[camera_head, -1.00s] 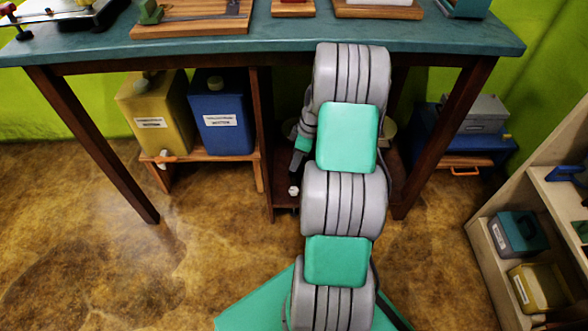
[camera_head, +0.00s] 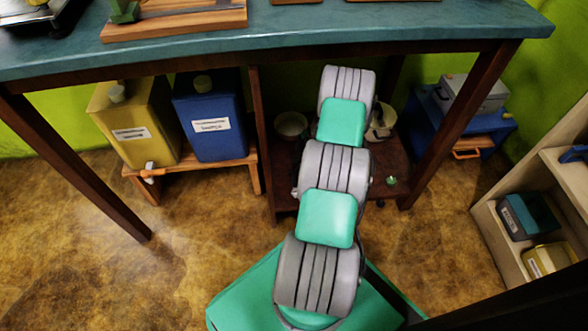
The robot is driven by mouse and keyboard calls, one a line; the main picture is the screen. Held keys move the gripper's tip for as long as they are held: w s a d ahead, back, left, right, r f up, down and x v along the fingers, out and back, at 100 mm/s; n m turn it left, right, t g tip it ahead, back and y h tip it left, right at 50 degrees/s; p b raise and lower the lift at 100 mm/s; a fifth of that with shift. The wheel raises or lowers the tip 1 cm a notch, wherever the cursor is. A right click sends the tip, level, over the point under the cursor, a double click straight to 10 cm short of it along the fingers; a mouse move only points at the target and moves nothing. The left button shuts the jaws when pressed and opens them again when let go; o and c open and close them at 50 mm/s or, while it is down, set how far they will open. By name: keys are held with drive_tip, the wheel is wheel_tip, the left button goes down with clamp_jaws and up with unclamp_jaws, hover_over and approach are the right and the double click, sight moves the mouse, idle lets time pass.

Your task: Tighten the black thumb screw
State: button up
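I cannot make out a black thumb screw in the head view. My grey and green arm reaches up the middle of the picture to under the table (camera_head: 400,38). My gripper does not show; the far end of the arm hides behind its own links.
A yellow container (camera_head: 135,120) with a spout and a blue container (camera_head: 209,117) stand on a low wooden stand, left. A blue box (camera_head: 440,128) stands right, near a shelf unit (camera_head: 490,222). Floor is clear at lower left.

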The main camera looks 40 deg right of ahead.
drive_tip(key=x, duration=0.2)
drive_tip(key=shift+w+a+f+b, duration=0.1)
drive_tip(key=shift+f+b, duration=0.2)
drive_tip(key=shift+c, duration=0.6)
clamp_jaws()
